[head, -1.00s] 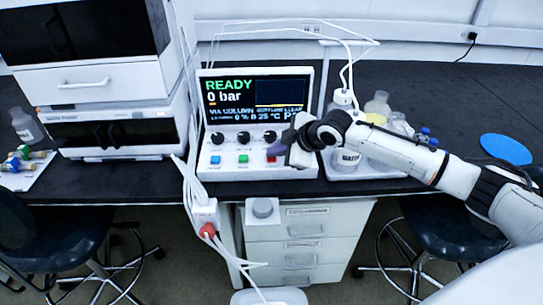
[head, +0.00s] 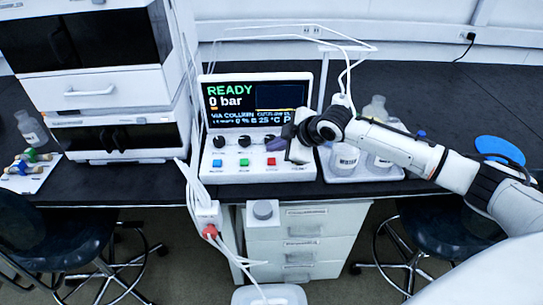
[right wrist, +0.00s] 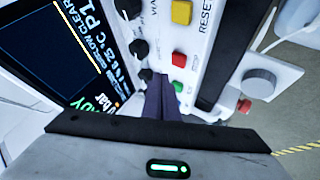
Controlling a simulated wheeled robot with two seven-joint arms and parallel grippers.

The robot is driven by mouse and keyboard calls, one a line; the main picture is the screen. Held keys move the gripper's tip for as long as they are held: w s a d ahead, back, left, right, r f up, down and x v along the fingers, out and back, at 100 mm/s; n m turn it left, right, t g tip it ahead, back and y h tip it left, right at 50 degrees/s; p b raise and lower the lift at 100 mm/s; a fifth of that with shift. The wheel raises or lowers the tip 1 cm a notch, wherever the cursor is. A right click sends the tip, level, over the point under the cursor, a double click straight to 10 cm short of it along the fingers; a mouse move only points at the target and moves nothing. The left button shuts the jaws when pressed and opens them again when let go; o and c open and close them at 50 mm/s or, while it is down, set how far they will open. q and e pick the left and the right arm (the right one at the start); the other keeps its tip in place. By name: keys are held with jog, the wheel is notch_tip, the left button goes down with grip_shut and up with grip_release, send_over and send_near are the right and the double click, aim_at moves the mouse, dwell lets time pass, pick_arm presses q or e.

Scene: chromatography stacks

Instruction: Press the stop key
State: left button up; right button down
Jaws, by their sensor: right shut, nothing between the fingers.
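The red key (head: 271,162), which I take for the stop key, sits on the white front panel of the control unit (head: 236,178), right of a green key (head: 244,162) and a blue key (head: 217,163). In the right wrist view the red key (right wrist: 179,60) lies between the green key (right wrist: 176,88) and a yellow key (right wrist: 181,12); its label is not readable. My right gripper (head: 275,145) is shut and empty, its dark purple fingers just above the red key in the picture, near the knobs. The fingers (right wrist: 157,88) appear apart from the red key. My left gripper is out of view.
The screen (head: 255,103) reads READY and 0 bar. Dark knobs (head: 218,140) line the panel above the keys. White bottles (head: 344,158) stand right of the unit under my forearm. Cables (head: 190,175) hang at its left. A round grey knob (right wrist: 259,83) is below the panel.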

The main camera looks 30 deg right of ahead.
aim_at(275, 163)
jog(key=shift+r+p, duration=0.65)
jog(key=shift+r, duration=1)
